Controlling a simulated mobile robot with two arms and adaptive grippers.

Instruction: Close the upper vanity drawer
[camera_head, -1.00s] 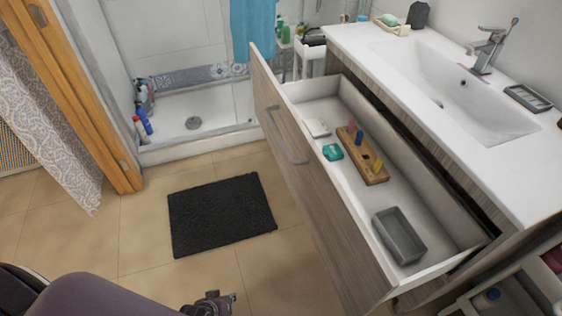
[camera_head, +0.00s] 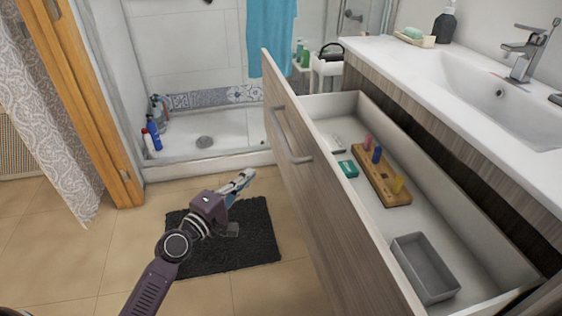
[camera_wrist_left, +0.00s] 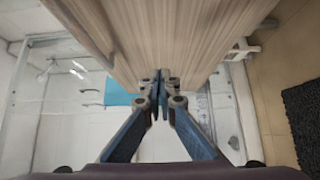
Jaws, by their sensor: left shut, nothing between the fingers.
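The upper vanity drawer (camera_head: 320,215) is pulled well out, its wood-grain front facing left and its white inside open to view. A metal bar handle (camera_head: 290,141) is on the front. My left gripper (camera_head: 246,175) is in front of the drawer front, over the far part of the black mat in the head view. In the left wrist view its fingers (camera_wrist_left: 160,77) are shut together and empty, with the wood-grain surface (camera_wrist_left: 190,35) close ahead. I cannot tell whether they touch it. My right gripper does not show.
The drawer holds a grey tray (camera_head: 443,288), a wooden block with colored pegs (camera_head: 378,182), a green box (camera_head: 348,169) and a white item. The sink counter (camera_head: 420,85) is above. A black mat (camera_head: 255,245) lies on the floor, with a shower tray (camera_head: 232,140) behind.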

